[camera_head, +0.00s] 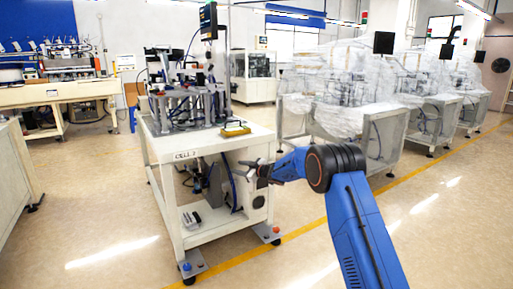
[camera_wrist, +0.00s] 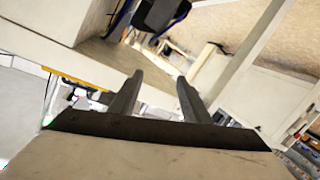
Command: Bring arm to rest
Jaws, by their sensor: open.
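My blue arm reaches in from the lower right in the head view, bent at its dark joint. The gripper is open and empty. I cannot tell how close the fingertips are to the cart.
A yellow object (camera_head: 236,129) lies on the cart's top, near its right edge. Plastic-wrapped machines (camera_head: 345,90) stand at the right. A workbench (camera_head: 60,92) stands at the back left. A yellow line (camera_head: 405,178) crosses the floor. Floor at the lower left is clear.

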